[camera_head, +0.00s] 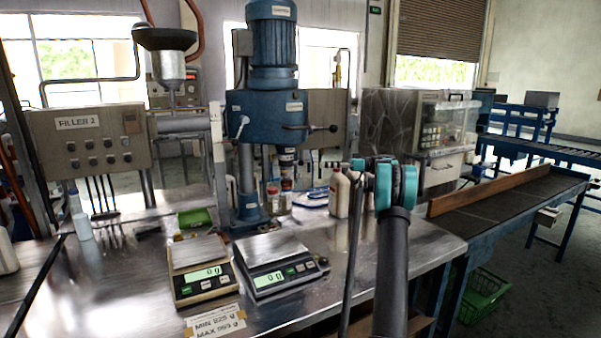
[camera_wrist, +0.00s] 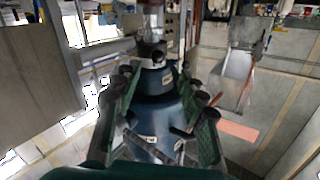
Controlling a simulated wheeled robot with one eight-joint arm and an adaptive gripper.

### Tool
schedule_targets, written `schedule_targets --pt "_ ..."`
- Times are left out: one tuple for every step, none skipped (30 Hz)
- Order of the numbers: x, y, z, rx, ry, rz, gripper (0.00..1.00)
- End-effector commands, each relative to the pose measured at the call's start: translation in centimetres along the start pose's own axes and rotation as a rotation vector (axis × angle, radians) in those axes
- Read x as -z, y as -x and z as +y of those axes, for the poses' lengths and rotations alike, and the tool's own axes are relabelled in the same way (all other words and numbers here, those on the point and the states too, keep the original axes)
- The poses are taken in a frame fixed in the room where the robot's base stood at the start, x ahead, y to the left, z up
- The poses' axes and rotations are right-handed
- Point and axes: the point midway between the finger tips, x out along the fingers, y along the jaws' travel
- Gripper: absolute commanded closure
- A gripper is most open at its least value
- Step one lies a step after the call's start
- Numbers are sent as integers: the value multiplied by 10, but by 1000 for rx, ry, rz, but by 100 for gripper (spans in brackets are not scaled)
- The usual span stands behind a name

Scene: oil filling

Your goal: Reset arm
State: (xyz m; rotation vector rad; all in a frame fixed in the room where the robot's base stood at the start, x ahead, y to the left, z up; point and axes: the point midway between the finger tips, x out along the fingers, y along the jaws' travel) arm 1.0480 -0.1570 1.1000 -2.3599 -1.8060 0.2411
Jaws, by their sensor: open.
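My arm rises at the right of centre in the head view, with a dark link and teal joint in front of the table's right part. In the wrist view my gripper (camera_wrist: 165,95) is open, its two green-sided fingers spread. I see nothing held between them; a blue machine (camera_wrist: 157,80) shows beyond. In the head view, my fingertips cannot be made out behind the arm.
The metal table (camera_head: 130,290) bears a tan scale (camera_head: 200,252) and a grey scale (camera_head: 268,246). A cream bottle (camera_head: 340,193) stands behind, left of my arm. The blue press (camera_head: 268,115) and filler control box (camera_head: 88,140) stand behind. A conveyor (camera_head: 500,208) lies right.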

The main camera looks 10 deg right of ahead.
Motion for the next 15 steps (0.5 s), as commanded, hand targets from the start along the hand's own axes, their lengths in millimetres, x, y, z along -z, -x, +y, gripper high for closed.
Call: schedule_targets --pt "-1 -9 -7 -5 -25 -24 59" --pt "-4 -15 -12 -12 -46 -45 59" --pt "-8 -23 -19 -23 -78 -75 59" --pt "-11 -30 -26 -32 -105 -101 59" --pt "-15 -37 -33 -44 -133 -128 59" --pt "-22 -46 -43 -61 -171 -166 59" --pt "-27 -52 -51 -75 -199 -194 59" --pt "-32 -58 -59 -90 -226 -222 59" --pt "-40 -65 -71 -110 -261 -258 59" --pt "-46 -70 -80 -128 -287 -284 59" --pt "-52 -74 -89 -145 -311 -311 59" --pt "-60 -80 -101 -168 -343 -345 59" --pt "-66 -83 -111 -188 -366 -370 59" --pt "-73 -87 -121 -207 -388 -396 59" --pt "-83 -90 -134 -234 -417 -429 59"
